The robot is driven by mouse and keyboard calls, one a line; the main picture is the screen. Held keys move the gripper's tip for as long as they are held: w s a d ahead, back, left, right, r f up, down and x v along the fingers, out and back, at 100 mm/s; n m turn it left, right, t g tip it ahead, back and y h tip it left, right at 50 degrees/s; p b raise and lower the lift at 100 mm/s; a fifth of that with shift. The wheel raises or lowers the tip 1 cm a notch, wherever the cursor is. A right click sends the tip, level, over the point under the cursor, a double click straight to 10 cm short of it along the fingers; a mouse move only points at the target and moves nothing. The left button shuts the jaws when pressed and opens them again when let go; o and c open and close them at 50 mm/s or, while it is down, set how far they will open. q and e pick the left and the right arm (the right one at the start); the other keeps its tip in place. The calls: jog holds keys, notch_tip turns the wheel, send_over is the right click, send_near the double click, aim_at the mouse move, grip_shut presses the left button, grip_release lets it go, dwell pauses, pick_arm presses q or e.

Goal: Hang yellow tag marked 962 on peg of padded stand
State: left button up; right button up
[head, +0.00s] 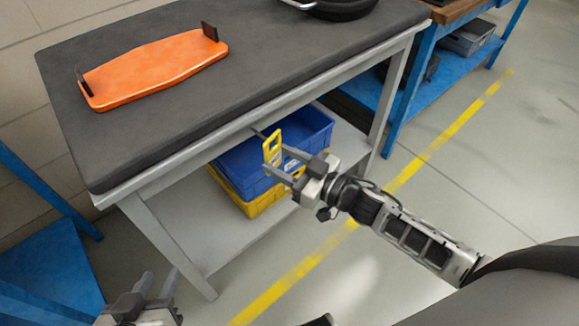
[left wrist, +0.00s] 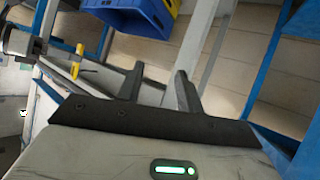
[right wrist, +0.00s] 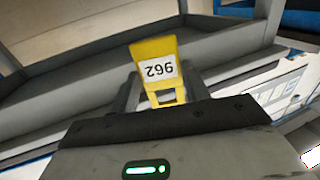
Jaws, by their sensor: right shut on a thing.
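The yellow tag marked 962 (head: 272,148) is held out in front of the padded stand, below its top. In the right wrist view the tag (right wrist: 155,62) shows its white label upside down. My right gripper (head: 280,161) is shut on the tag's slotted end. The padded stand (head: 330,50) has a thick dark grey top on a grey frame. A thin dark rod (head: 258,132), seemingly the peg, shows by its front rail, close to the tag; I cannot tell if they touch. My left gripper (head: 156,285) is open and empty, low at the front left.
An orange board (head: 155,68) with dark upright ends and a round black thing (head: 340,8) lie on the padded top. A blue crate (head: 308,130) and a yellow crate (head: 262,203) are on the lower shelf. A blue bench (head: 410,85) stands at right.

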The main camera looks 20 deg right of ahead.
aim_at(278, 158)
jog(key=shift+w+a+f+b, duration=0.1)
jog(key=shift+w+a+b, duration=0.1)
jog(key=shift+w, duration=0.2)
jog(key=shift+w+a+b, duration=0.1)
jog(key=shift+w+b, duration=0.05)
jog(key=shift+w, duration=0.25)
jog(key=shift+w+a, duration=0.15)
jog(key=shift+w, duration=0.3)
jog(key=shift+w+a+f+b, duration=0.2)
jog(key=shift+w+f+b, duration=0.1)
jog(key=shift+w+b, duration=0.15)
jog(key=shift+w+f, duration=0.1)
jog(key=shift+w, duration=0.1)
jog(key=o, duration=1)
jog(key=shift+f, duration=0.1)
